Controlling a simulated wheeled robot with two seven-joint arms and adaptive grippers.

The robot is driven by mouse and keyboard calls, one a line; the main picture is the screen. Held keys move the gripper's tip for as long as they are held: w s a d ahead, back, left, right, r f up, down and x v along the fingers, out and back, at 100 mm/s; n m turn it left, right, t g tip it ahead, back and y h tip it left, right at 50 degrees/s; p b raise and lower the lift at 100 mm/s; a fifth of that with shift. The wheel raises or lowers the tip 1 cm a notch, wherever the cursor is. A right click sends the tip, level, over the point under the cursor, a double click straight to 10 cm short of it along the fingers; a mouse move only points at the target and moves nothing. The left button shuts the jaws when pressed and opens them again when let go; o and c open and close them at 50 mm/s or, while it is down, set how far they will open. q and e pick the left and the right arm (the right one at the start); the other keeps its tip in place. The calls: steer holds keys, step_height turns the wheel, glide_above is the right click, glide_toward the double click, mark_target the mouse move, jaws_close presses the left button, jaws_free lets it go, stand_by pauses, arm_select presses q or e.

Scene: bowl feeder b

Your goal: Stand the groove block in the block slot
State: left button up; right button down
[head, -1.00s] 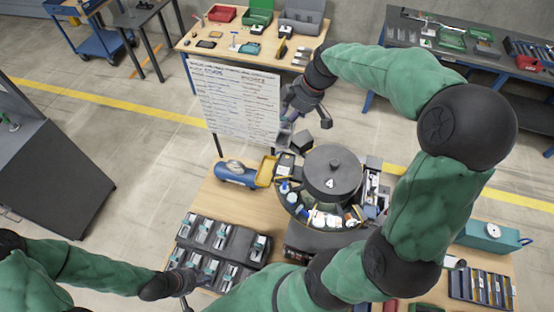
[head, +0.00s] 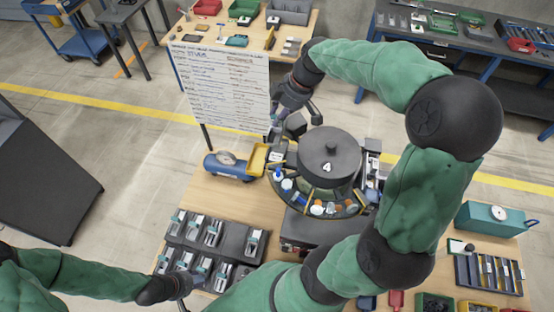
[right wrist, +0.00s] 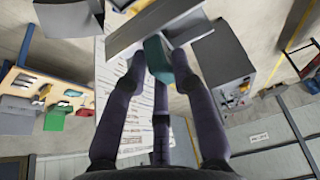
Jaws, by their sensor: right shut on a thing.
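My right gripper (head: 292,112) is raised in front of the white board, just behind and left of the round feeder. In the right wrist view its fingers (right wrist: 158,72) are shut on a grey and teal piece (right wrist: 158,60), which seems to be the groove block. Its grey plates spread past the fingertips, and its lower part is hard to make out in the head view. My left gripper (head: 182,288) hangs low at the front edge of the block tray; its opening is too small to judge. I cannot tell which opening is the block slot.
The round feeder (head: 330,150) has a dark drum marked 4 and a ring of small parts. A black tray (head: 225,229) holds several grey blocks. A blue and yellow device (head: 232,168) stands behind it. The white board (head: 222,90) stands close behind my right gripper.

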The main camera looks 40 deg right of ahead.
steer(key=shift+w+f+b, duration=0.15)
steer(key=shift+f+b, duration=0.35)
steer(key=shift+f, duration=0.45)
step_height(320, 180, down, 9)
steer(key=shift+r+p, duration=0.1)
steer(key=shift+p, duration=0.45)
steer(key=shift+f, duration=0.55)
steer(key=c, duration=1)
jaws_free()
steer(key=shift+f, duration=0.1)
